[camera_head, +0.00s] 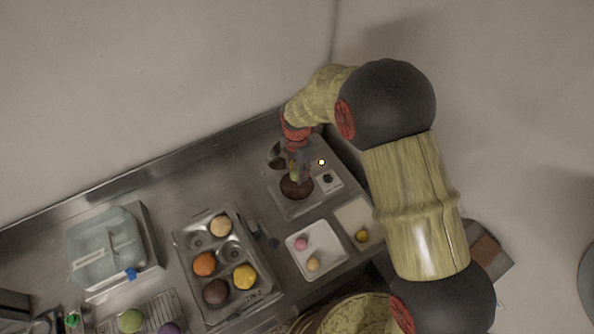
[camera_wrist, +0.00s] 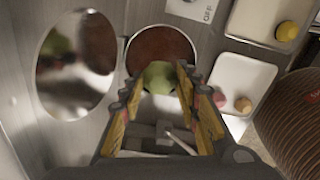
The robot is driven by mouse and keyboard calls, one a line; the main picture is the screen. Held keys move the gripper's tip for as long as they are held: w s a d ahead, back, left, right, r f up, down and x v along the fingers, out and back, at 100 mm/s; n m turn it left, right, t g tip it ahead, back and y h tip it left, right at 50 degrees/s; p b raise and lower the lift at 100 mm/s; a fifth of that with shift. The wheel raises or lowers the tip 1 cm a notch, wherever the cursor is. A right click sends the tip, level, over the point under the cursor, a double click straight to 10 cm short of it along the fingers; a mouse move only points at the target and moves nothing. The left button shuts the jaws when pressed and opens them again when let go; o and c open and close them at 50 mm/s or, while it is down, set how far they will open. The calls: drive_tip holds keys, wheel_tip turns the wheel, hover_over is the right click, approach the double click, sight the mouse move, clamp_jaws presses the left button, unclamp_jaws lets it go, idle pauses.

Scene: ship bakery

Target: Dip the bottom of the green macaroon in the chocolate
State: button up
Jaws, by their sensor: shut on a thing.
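A green macaroon (camera_wrist: 158,77) is between the fingertips of my gripper (camera_wrist: 157,88) in the wrist view. My gripper is shut on it. The round pot of dark brown chocolate (camera_wrist: 160,42) lies right behind the macaroon in that view, and the macaroon overlaps its near edge. In the head view my gripper (camera_head: 297,170) points down over the chocolate (camera_head: 296,189). The gripper largely hides the macaroon there. I cannot tell whether its underside touches the chocolate. Another green round piece (camera_head: 130,320) lies on a wire rack at lower left.
A shiny round lid or bowl (camera_wrist: 75,65) is left of the pot. An OFF-marked control panel (camera_wrist: 190,8) is beside it. A white tray (camera_wrist: 240,66) holds pink and tan pieces; another (camera_wrist: 262,10) holds a yellow one. A metal tray (camera_head: 183,238) with round pieces stands left.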

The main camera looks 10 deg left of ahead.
sight(297, 189)
drive_tip(key=shift+f+b, duration=1.7)
drive_tip(key=shift+f, duration=1.7)
drive_tip(key=shift+f+b, duration=0.35)
drive_tip(key=shift+f, duration=0.15)
drive_tip(key=shift+r, duration=0.2)
drive_tip(key=shift+r+p, duration=0.9)
drive_tip(key=shift+r, duration=0.7)
drive_tip(key=shift+r+p, duration=1.5)
drive_tip(key=shift+r, duration=1.5)
